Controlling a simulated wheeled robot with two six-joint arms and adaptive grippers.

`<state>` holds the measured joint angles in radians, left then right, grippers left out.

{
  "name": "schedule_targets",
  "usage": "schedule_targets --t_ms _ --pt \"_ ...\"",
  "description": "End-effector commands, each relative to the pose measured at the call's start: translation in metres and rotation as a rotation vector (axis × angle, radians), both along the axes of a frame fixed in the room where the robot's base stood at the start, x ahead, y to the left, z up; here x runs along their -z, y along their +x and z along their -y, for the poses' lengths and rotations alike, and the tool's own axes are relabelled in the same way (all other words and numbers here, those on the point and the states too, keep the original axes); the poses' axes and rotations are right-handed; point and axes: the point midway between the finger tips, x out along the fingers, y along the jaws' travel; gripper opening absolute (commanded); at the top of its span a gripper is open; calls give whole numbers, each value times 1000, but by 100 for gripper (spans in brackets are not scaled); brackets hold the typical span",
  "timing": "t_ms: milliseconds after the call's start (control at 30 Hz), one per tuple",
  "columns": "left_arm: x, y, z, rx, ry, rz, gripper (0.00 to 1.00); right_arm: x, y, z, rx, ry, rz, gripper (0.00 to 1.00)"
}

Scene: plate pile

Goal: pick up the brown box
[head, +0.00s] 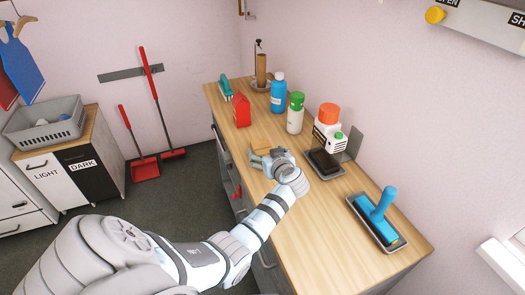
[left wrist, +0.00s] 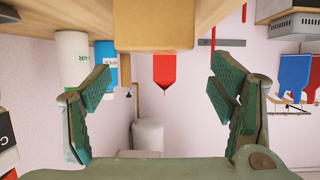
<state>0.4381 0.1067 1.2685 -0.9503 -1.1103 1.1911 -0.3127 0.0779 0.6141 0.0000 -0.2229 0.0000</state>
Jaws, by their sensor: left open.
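The brown box (left wrist: 153,25) shows at the top middle of the left wrist view, which is upside down, against the wooden worktop. It lies ahead of and between my open left fingers, with clear space on both sides and no visible contact. In the head view my left gripper (head: 262,157) is low over the worktop near its left edge, and the box is largely hidden at the gripper. My left gripper also shows in the left wrist view (left wrist: 165,85), jaws wide apart and empty. My right gripper is not in view.
On the worktop (head: 290,235) stand a red carton (head: 241,109), a blue bottle (head: 278,94), a green-capped bottle (head: 296,114), an orange-capped container (head: 328,122) and a tray with a blue-handled tool (head: 382,212).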

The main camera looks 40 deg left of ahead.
Motion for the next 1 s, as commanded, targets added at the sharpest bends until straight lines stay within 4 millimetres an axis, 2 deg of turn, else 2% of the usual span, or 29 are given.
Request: schedule_targets --t_ms 200,433,467,733,767,1000 --pt "21 18 -29 1 2 -1 78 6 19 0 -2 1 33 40" --pt "22 21 -33 3 -1 0 78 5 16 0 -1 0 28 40" --pt "22 21 -32 3 -1 0 76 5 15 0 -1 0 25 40" --pt "21 21 -32 4 -1 0 33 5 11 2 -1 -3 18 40" --pt "22 21 -32 4 -1 0 30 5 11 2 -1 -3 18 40" --pt "21 21 -32 4 -1 0 30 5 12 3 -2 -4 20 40"
